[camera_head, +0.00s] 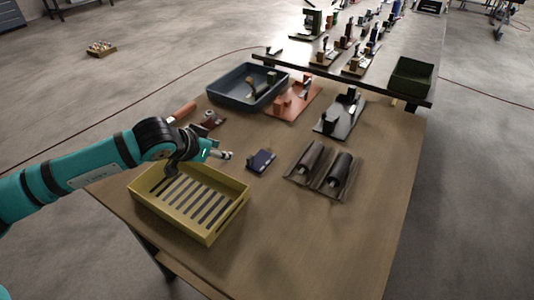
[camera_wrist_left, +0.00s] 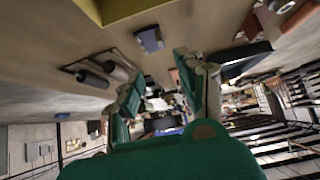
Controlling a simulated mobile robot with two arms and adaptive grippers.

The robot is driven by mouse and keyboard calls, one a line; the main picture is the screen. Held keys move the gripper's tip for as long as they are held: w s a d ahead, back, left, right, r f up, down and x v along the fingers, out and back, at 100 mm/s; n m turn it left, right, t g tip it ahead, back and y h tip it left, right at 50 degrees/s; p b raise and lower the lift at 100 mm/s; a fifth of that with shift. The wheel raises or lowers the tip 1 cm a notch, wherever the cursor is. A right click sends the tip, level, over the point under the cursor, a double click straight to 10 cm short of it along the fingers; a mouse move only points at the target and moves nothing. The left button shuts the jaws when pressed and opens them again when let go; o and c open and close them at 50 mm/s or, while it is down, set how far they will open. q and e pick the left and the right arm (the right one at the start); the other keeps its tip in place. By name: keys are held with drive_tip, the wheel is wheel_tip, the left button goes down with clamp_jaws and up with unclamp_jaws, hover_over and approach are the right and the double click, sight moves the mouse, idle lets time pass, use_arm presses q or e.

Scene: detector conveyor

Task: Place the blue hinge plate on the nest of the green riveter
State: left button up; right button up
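The blue hinge plate (camera_head: 261,160) lies flat on the brown table, right of the yellow crate. It also shows near the top of the left wrist view (camera_wrist_left: 150,39). My left gripper (camera_head: 226,155) is above the table just left of the plate, apart from it. In the left wrist view its fingers (camera_wrist_left: 170,90) are spread with nothing between them. A tool with a dark grey-green base (camera_head: 340,118) stands at the table's back right; I cannot tell if it is the green riveter. A green machine (camera_head: 308,22) stands on the far bench. My right gripper is not in view.
A yellow slatted crate (camera_head: 243,207) sits under my left arm. Two dark rollers (camera_head: 338,172) lie right of the plate. A blue-grey bin (camera_head: 215,92) and an orange-based tool (camera_head: 284,108) stand behind. A dark green box (camera_head: 410,78) is on the far bench. The table's front right is clear.

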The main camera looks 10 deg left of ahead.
use_arm(q)
drive_tip(key=b, duration=0.3)
approach(248, 158)
drive_tip(key=shift+x, duration=0.9)
drive_tip(key=shift+b+x, duration=0.45)
drive_tip(key=shift+x, duration=0.6)
drive_tip(key=shift+d+f, duration=0.1)
drive_tip(key=shift+d, duration=0.05)
drive_tip(key=shift+w+f, duration=0.2)
drive_tip(key=b+x, duration=0.2)
drive_tip(key=x, duration=0.3)
drive_tip(key=shift+s+r, duration=0.1)
drive_tip(key=shift+s, duration=0.05)
drive_tip(key=shift+c, duration=0.7)
clamp_jaws()
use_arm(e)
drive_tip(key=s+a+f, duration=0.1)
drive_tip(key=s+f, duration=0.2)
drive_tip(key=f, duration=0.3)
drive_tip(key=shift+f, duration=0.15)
